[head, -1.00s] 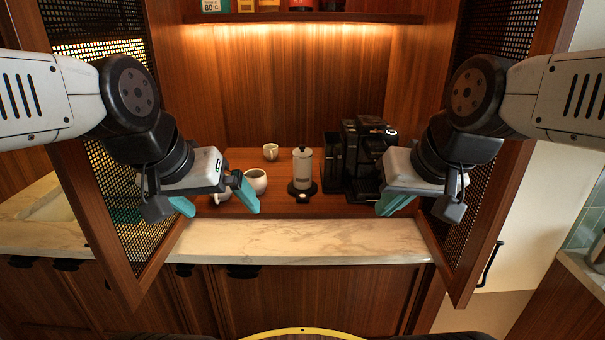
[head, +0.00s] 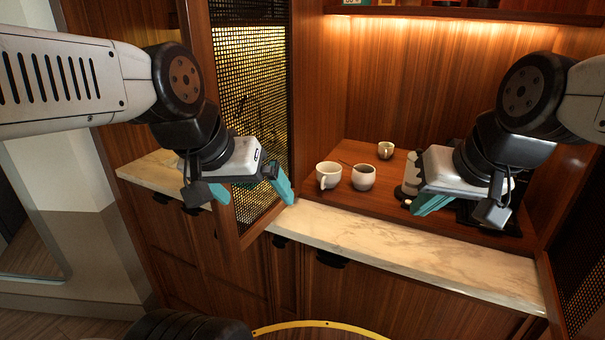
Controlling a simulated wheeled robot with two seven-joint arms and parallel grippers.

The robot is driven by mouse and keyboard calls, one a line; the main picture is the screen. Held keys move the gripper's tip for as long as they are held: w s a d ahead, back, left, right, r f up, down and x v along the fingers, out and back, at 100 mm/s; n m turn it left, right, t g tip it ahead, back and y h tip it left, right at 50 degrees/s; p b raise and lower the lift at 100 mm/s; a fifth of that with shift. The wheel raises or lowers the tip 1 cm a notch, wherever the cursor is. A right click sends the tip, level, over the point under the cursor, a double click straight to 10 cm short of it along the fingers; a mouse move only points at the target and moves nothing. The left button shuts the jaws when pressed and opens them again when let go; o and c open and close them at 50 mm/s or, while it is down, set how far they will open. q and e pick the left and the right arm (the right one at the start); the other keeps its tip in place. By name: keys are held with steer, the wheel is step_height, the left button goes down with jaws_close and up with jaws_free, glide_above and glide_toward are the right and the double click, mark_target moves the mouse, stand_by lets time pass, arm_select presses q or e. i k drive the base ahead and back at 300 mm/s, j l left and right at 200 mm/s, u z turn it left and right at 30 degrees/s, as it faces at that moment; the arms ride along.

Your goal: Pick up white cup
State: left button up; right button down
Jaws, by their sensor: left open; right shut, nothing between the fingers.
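Several white cups stand on the wooden cabinet shelf. One white cup with a handle (head: 327,177) is at the left, close to a rounder white cup (head: 364,178) on its right. A smaller white cup (head: 385,150) stands farther back. My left gripper (head: 257,193) is open and empty, left of the cups and in front of the mesh door. My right gripper (head: 430,203) is shut and empty, right of the cups, and partly covers the white cylindrical press (head: 411,172). No cup is touched by either gripper.
The open mesh door (head: 252,110) stands left of the cups, beside my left gripper. A marble counter edge (head: 400,250) runs in front of the shelf. A dark coffee machine (head: 490,215) is largely hidden behind my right gripper. An upper shelf (head: 420,12) hangs above.

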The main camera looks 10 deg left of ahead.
mark_target(328, 174)
steer(key=u, duration=0.4)
steer(key=k+l+u, duration=0.15)
steer(key=u, duration=0.25)
steer(key=k+l+u, duration=0.15)
steer(key=u, duration=0.25)
steer(key=k+l+u, duration=0.2)
steer(key=u, duration=0.2)
steer(key=k+l, duration=0.1)
steer(key=i+l, duration=0.3)
